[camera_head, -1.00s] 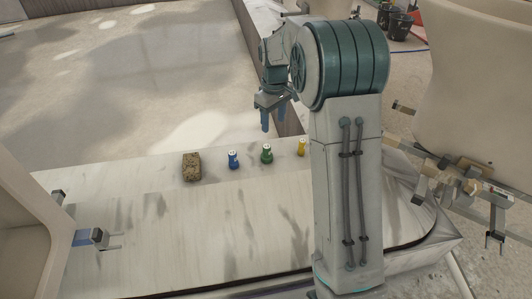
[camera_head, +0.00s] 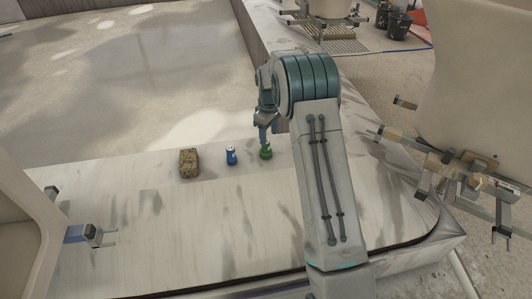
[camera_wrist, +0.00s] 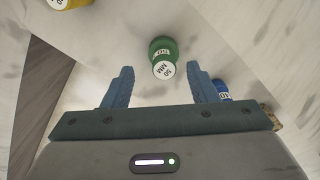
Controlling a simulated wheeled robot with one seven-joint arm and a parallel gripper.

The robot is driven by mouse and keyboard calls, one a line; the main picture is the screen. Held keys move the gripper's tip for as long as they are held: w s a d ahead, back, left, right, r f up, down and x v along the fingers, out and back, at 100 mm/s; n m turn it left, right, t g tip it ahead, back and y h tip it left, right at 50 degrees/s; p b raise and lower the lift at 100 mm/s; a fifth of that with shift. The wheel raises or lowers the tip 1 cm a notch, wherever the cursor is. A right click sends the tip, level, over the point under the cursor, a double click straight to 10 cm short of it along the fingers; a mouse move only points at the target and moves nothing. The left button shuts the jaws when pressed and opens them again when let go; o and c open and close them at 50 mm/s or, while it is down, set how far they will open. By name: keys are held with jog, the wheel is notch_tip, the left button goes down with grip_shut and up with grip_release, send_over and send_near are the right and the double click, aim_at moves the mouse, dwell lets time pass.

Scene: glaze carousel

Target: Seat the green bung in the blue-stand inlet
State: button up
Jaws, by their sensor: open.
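The green bung (camera_head: 266,154), with a white labelled top, stands on the pale strip along the far side of the worktop. My gripper (camera_head: 265,138) is just above it, pointing down. In the wrist view the green bung (camera_wrist: 163,50) shows between and a little beyond the two open blue fingers of my gripper (camera_wrist: 160,70). The fingers are apart from it and hold nothing. At the left, a blue part (camera_head: 77,235) with a grey fork sits by a beige body; I cannot tell whether it is the blue-stand inlet.
A blue bung (camera_head: 231,155) stands left of the green one, partly behind a finger in the wrist view. A yellow bung (camera_wrist: 66,3) shows at that view's top left. A speckled brown block (camera_head: 189,163) stands further left. A bracketed fixture (camera_head: 455,175) is at the right.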

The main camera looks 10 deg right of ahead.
aim_at(266, 149)
jog(key=f+b, duration=0.2)
jog(key=f, duration=0.1)
jog(key=a+f+b, duration=0.1)
jog(key=f, duration=0.1)
jog(key=shift+w+f, duration=0.2)
jog(key=shift+r, duration=0.1)
jog(key=c, duration=1.1)
